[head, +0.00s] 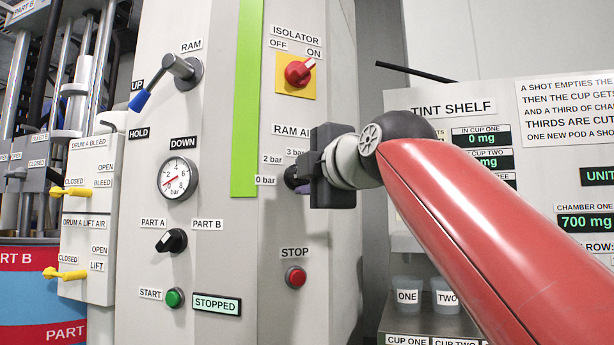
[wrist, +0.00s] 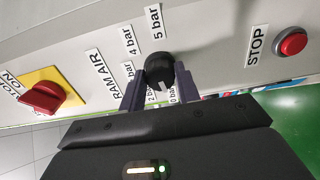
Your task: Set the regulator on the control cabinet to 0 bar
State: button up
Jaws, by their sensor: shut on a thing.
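The regulator is a black round knob (wrist: 160,69) on the cabinet's side face, under the RAM AIR label. My gripper (wrist: 160,92) is shut on it, with one finger on each side in the wrist view. The knob's white mark points toward the lower labels, between 2 bar and 0 bar; I cannot tell exactly which it meets. In the head view my gripper (head: 306,182) covers most of the knob and part of the scale. The 0 bar label (head: 266,181) shows left of it.
The red STOP button (head: 296,276) sits below the knob, and the red isolator switch (head: 299,72) above. The control cabinet (head: 225,250) also carries a gauge (head: 176,179), whose red needle points lower left. The tint shelf with cups (head: 407,292) stands to the right.

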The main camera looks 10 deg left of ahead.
jog(key=shift+f, duration=0.1)
dwell(0.4)
jog(key=o, duration=1)
jog(key=shift+c, duration=0.2)
jog(key=b+v, duration=0.3)
jog(key=v, duration=0.4)
jog(key=shift+s+d, duration=0.25)
jog(key=shift+s, duration=0.05)
